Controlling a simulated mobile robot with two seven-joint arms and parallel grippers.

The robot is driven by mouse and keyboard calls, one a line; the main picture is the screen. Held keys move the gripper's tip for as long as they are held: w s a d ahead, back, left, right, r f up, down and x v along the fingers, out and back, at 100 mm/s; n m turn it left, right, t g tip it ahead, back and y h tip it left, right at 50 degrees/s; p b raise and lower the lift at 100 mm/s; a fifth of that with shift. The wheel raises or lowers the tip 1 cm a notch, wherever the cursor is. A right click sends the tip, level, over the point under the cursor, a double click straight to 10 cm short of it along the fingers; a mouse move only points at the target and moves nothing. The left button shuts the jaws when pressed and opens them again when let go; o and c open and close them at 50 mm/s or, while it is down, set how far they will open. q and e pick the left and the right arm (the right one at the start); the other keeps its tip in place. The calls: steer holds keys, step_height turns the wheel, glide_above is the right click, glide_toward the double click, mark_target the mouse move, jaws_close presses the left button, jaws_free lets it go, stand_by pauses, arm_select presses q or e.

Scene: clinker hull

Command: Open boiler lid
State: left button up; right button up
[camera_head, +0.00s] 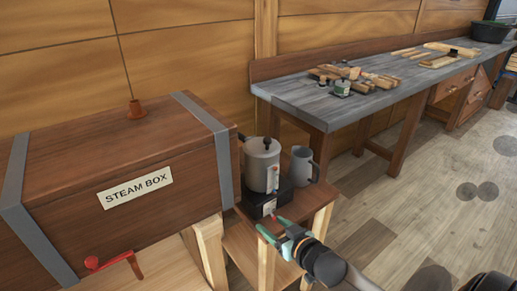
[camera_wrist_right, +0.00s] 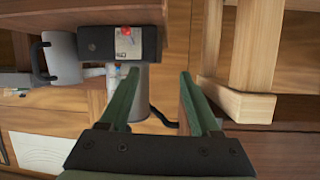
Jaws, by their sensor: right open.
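The boiler is a grey pot (camera_head: 262,170) on a black base (camera_head: 282,200) with a label. Its lid (camera_head: 262,146) lies on top, with a small dark knob. My right gripper (camera_head: 272,226) is open and empty, in front of the base and below lid height in the head view. In the right wrist view the open fingers (camera_wrist_right: 158,88) point toward the base (camera_wrist_right: 92,42); the grey pot (camera_wrist_right: 142,105) shows partly behind the left finger. Whether a finger touches anything is unclear. My left gripper is out of view.
A grey jug (camera_head: 302,165) stands close right of the boiler, on the same small wooden stand (camera_head: 312,201). The steam box (camera_head: 85,165) with a red handle (camera_head: 115,262) is at left. A workbench (camera_head: 300,97) with wood pieces and a can is behind. Floor is open at right.

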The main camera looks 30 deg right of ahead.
steer(key=w+d+r+m+t+h+b, duration=0.1)
steer(key=w+d+r+t+b, duration=0.2)
steer(key=r, duration=0.5)
steer(key=w+d+r+m+t+h, duration=0.1)
steer(key=w+d+r+m, duration=0.1)
steer(key=w+d+r, duration=0.35)
steer(key=w, duration=0.3)
steer(key=w+r, duration=0.1)
steer(key=w, duration=0.6)
steer(key=shift+w+r, duration=0.25)
jaws_close()
stand_by(0.4)
